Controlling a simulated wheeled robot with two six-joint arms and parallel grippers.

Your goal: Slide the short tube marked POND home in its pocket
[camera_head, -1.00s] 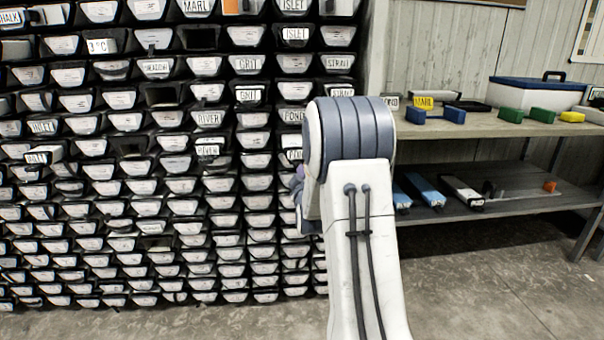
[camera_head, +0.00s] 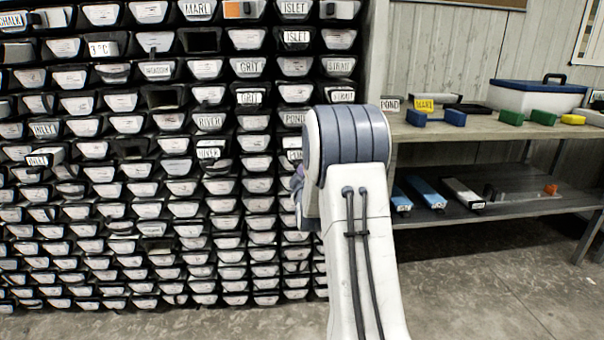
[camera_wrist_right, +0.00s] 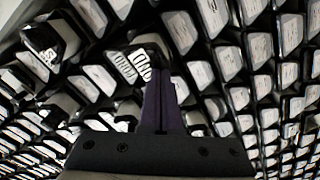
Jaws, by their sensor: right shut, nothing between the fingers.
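In the head view a POND label (camera_head: 294,118) shows on the rack, left of my right arm. Below it a second label (camera_head: 294,155), partly hidden by my arm, seems to read POND too. In the right wrist view two POND labels show close together, one on the left (camera_wrist_right: 122,68) and one at the fingertips (camera_wrist_right: 142,64). My right gripper (camera_wrist_right: 157,84) is shut and empty, its purple fingers pointing at a dark tube end there. I cannot tell whether they touch it. In the head view my arm hides most of that gripper (camera_head: 298,181). My left gripper is out of view.
A shelf bench (camera_head: 490,133) stands right of my arm with coloured blocks and a blue-lidded box (camera_head: 530,95). The floor (camera_head: 470,280) in front is clear.

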